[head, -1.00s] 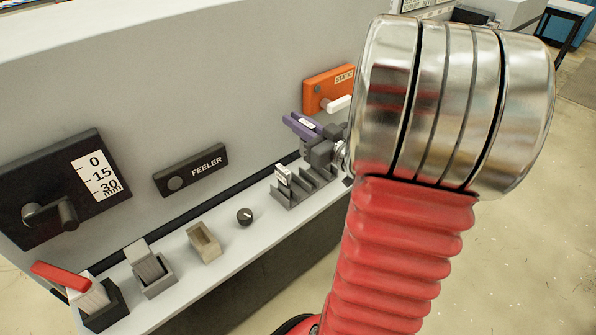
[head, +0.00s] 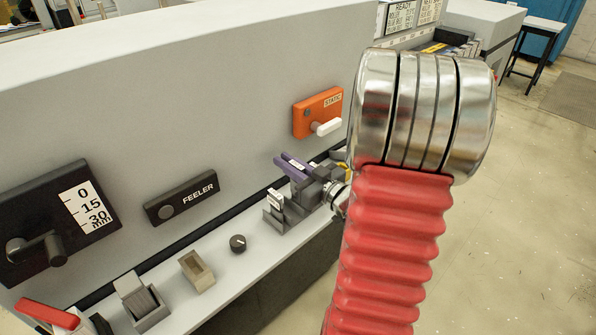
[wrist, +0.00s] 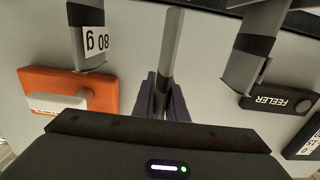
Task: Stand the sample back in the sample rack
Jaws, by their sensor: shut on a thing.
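The sample rack (head: 272,222) is a dark grey slotted holder on the ledge. A small sample with a white label (head: 276,198) stands at its left end. My gripper (head: 293,164) has purple fingers, which show close to the rack's right part. In the wrist view my gripper (wrist: 165,98) is shut on a narrow grey sample (wrist: 172,45), seen nearly edge-on. A grey piece marked 80 g (wrist: 97,42) is to one side, and another grey piece with a black band (wrist: 253,45) to the other. I cannot tell whether the held sample's lower end is in a slot.
An orange STATIC box (head: 316,112) with a white lever is on the wall behind. The FEELER plate (head: 180,197), a black knob (head: 238,243) and a beige open holder (head: 197,271) lie left of the rack. The ledge between them has narrow free gaps.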

